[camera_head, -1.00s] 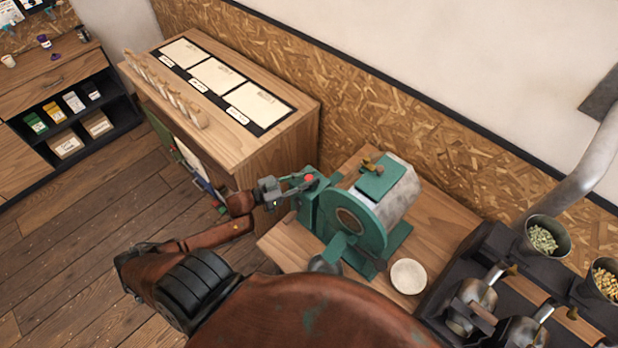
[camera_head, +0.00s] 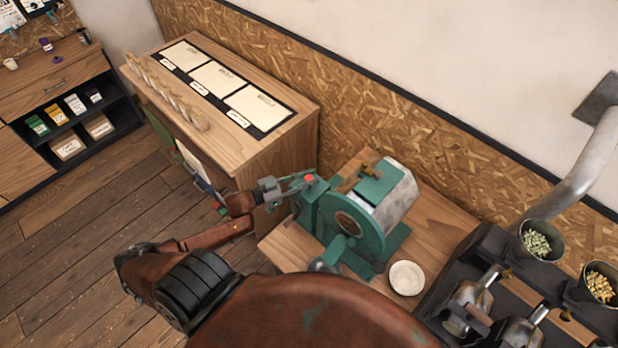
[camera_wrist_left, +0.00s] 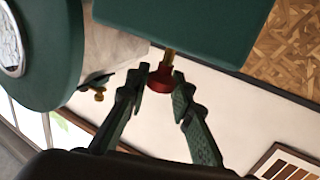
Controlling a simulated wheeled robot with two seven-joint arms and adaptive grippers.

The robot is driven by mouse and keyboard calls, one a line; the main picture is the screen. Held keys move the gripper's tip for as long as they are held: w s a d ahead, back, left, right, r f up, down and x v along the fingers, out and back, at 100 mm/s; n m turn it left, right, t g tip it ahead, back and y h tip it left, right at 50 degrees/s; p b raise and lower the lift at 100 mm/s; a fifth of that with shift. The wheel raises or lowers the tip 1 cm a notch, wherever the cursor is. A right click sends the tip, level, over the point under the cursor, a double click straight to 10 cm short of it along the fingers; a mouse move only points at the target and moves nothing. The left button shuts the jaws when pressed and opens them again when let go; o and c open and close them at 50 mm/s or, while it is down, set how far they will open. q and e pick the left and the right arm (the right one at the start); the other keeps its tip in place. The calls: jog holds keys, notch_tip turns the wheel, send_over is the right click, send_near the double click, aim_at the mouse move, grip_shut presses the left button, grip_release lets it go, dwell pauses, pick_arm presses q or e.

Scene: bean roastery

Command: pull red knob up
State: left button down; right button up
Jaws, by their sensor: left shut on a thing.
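The red knob (camera_head: 309,179) is on the green machine (camera_head: 368,228), at the left end of its body in the head view. My left gripper (camera_head: 297,183) reaches it from the left. In the left wrist view the red knob (camera_wrist_left: 161,77) sits on a short brass stem below a green box part, between the tips of my left gripper (camera_wrist_left: 157,88). The fingers are shut on the knob. My right gripper does not show in either view.
The machine stands on a wooden table (camera_head: 284,246) with a white bowl (camera_head: 406,278) beside it. A wooden cabinet (camera_head: 262,152) with sheets on top is at the left. Metal cups of beans (camera_head: 536,243) stand at the right. Bare floor lies at the lower left.

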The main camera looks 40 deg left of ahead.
pick_arm(q)
jog(key=shift+w+r, duration=0.1)
jog(key=shift+r, duration=0.2)
jog(key=c, duration=1.7)
grip_release()
jog(key=shift+f, duration=0.1)
jog(key=shift+o, duration=0.2)
jog(key=v, duration=1.2)
